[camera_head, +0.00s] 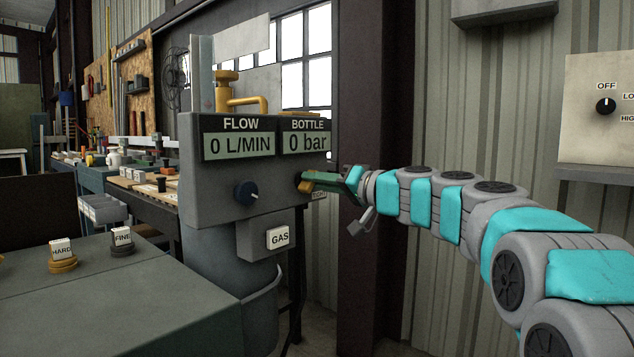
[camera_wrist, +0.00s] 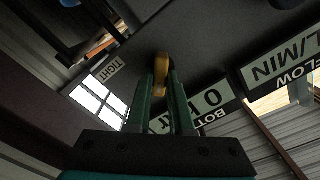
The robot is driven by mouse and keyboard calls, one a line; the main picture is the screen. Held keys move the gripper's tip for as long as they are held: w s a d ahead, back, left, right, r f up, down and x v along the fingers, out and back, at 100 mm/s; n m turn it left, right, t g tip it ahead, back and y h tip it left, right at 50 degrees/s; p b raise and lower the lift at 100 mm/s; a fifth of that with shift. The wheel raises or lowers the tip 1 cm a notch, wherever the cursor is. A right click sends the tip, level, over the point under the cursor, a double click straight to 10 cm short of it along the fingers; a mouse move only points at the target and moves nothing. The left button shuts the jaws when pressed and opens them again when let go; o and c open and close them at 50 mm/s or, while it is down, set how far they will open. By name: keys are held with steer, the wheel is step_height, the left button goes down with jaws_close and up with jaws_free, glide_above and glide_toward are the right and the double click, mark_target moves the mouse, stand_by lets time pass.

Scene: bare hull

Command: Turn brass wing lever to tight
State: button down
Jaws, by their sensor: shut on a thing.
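The brass wing lever (camera_wrist: 161,72) shows between my gripper's two green fingers in the wrist view. In the head view a bit of the lever (camera_head: 306,186) shows at the right end of the grey gas unit, at the fingertips. My gripper (camera_head: 312,178) reaches in from the right and is shut on the lever; it also shows in the wrist view (camera_wrist: 162,88). A TIGHT label (camera_wrist: 108,70) is beside the lever in the wrist view. The fingers hide part of the lever and its label in the head view.
The grey gas unit (camera_head: 215,195) carries FLOW 0 L/MIN and BOTTLE 0 bar displays, a dark knob (camera_head: 246,193) and a GAS block (camera_head: 278,237). A brass fitting (camera_head: 228,88) stands on top. A dark post (camera_head: 368,260) stands behind my arm. A workbench (camera_head: 110,300) is at lower left.

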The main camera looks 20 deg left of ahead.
steer(key=shift+f+m+p, duration=0.1)
steer(key=shift+m+p, duration=2.35)
steer(key=shift+m, duration=2.15)
steer(key=shift+w+f, duration=0.1)
steer(key=c, duration=0.8)
jaws_free()
steer(key=shift+d, duration=0.1)
steer(key=v, duration=0.7)
steer(key=shift+d+b, duration=0.35)
steer(key=shift+b, duration=0.1)
